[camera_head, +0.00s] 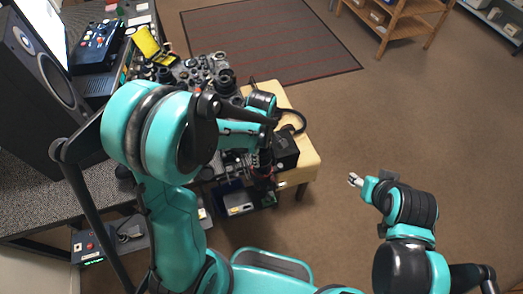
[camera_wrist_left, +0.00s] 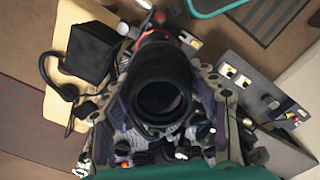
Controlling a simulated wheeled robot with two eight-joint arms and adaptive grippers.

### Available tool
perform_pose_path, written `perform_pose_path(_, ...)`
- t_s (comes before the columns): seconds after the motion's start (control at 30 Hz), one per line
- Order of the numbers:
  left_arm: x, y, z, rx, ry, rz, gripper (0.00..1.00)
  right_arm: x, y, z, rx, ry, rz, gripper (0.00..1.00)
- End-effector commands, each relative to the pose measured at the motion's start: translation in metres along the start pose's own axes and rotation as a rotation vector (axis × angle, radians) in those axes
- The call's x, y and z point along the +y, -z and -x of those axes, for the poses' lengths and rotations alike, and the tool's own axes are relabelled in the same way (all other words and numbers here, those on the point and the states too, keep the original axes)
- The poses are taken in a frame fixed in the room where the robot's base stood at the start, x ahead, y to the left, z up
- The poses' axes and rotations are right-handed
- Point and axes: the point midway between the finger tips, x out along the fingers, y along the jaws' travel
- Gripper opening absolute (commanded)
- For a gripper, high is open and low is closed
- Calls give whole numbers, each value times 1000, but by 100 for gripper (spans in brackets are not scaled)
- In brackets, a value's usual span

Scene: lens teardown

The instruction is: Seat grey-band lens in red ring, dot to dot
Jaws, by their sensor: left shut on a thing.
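A black lens barrel (camera_wrist_left: 162,88) fills the middle of the left wrist view, its glass end facing the camera. My left gripper (camera_wrist_left: 165,100) is shut on it, with a finger on either side. No grey band or dot can be made out on the barrel. A red ring-like part (camera_wrist_left: 163,38) shows beyond the lens, partly hidden by it; I cannot tell whether they touch. In the head view my left gripper (camera_head: 262,163) points down beside the wooden stool, mostly hidden by my arm. My right gripper (camera_head: 355,181) hangs over bare floor, too small to read.
A black box (camera_head: 285,150) with a cable stands on the pale wooden stool (camera_head: 308,150). The dark table to the left holds many lens parts, a yellow case (camera_head: 146,41) and a control box (camera_head: 97,42). The floor at right is clear up to a wooden shelf (camera_head: 395,25).

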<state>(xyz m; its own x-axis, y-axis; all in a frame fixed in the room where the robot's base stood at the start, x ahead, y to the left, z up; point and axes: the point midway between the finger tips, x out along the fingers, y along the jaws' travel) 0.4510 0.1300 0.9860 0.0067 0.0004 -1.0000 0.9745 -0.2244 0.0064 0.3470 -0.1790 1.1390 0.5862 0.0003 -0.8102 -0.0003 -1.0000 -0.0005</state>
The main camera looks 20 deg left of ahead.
Motion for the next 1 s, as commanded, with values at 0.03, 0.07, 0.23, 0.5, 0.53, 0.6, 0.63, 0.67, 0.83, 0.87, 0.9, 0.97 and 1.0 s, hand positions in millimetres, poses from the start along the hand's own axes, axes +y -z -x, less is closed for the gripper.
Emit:
perform_pose_path(0.03, 0, 0, -1, 0, 0, 1, 19, 0, 0, 0, 0, 0, 0, 53)
perform_pose_path(0.07, 0, 0, -2, 0, -1, 1, 19, 0, 0, -1, 0, 0, 0, 53)
perform_pose_path(0.23, 0, 0, -13, 0, 0, 1, 19, 0, -5, -8, 1, 0, 0, 53)
perform_pose_path(0.5, 0, 0, -39, 0, 0, 0, 19, 0, -16, -23, 0, 0, 0, 53)
perform_pose_path(0.53, 0, 0, -42, 0, 0, 0, 19, 0, -17, -24, 0, 0, 0, 53)
perform_pose_path(0.6, 0, 0, -49, 0, 0, 0, 19, 0, -21, -30, 0, 0, 0, 53)
perform_pose_path(0.63, 0, 0, -52, 0, 0, 0, 19, 0, -22, -32, 0, 0, 0, 53)
perform_pose_path(0.67, 0, 0, -54, 0, 0, 0, 19, 0, -24, -34, 0, 0, 0, 53)
perform_pose_path(0.83, 0, 0, -61, 0, 0, 0, 19, 0, -27, -38, 0, 0, 0, 53)
perform_pose_path(0.87, 0, 0, -61, 0, 0, 0, 19, 0, -27, -39, 0, 0, 0, 53)
perform_pose_path(0.9, 0, 0, -61, 0, 0, 0, 19, 0, -27, -38, 0, 0, 0, 53)
perform_pose_path(0.97, 0, 0, -60, 0, 0, 0, 19, 0, -27, -38, 0, 0, 0, 53)
perform_pose_path(1.0, 0, 0, -60, 0, 0, 0, 19, 0, -27, -38, 0, 0, 0, 53)
